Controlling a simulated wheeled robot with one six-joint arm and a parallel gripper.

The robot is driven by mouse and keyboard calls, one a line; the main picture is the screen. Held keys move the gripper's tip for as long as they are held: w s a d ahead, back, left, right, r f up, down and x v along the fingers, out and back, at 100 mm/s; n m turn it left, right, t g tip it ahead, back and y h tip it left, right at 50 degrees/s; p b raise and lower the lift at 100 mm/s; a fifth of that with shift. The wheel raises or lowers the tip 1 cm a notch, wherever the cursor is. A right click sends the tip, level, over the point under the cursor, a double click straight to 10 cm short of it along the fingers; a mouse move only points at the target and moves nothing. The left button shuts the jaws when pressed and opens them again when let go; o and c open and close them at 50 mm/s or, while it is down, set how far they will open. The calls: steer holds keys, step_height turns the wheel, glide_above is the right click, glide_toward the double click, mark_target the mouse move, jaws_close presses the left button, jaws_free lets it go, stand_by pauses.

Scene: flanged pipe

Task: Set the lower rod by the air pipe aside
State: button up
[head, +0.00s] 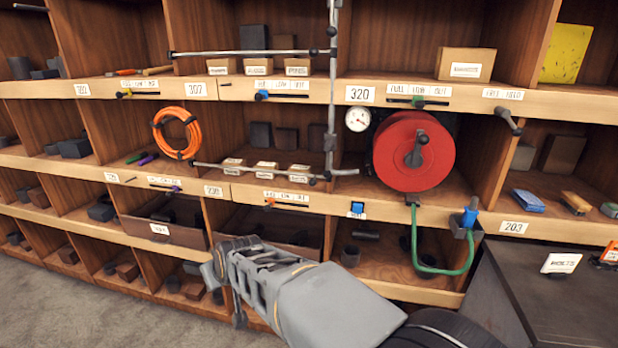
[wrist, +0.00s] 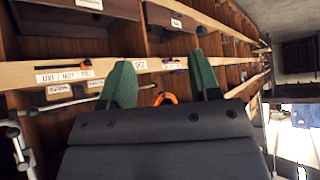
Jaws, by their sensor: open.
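The air pipe (head: 331,95) is a thin grey vertical pipe in front of the shelves, with dark joints. The lower rod (head: 255,172) is a thin grey bar running left from the pipe's lower end, with dark ends, in front of small labelled boxes. In the wrist view the rod (wrist: 65,102) runs from the left toward my left finger, which partly hides it. My gripper (wrist: 161,61) is open with green fingers apart and nothing held. In the head view it is below the rod, its fingertips not clear.
An upper rod (head: 250,53) crosses above. A gauge (head: 358,119) and red reel (head: 412,150) stand right of the pipe. A coiled orange hose (head: 158,131) hangs left. A shelf edge (head: 330,203) runs below the rod. A dark cabinet (head: 545,295) stands at right.

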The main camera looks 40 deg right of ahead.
steer(key=w+d+m+t+h, duration=0.1)
steer(key=w+d+t+h, duration=0.1)
steer(key=w+d, duration=0.3)
steer(key=m+h+p, duration=0.1)
steer(key=m+h, duration=0.6)
steer(key=h, duration=0.6)
glide_toward(313, 180)
steer(key=shift+g, duration=0.4)
steer(key=p+x, duration=0.1)
steer(key=x, duration=0.3)
steer(key=p+x, duration=0.1)
steer(key=x, duration=0.3)
steer(key=f+p+x, duration=0.1)
steer(key=x, duration=0.3)
steer(key=shift+w+p, duration=0.4)
steer(key=shift+c, duration=0.4)
jaws_close()
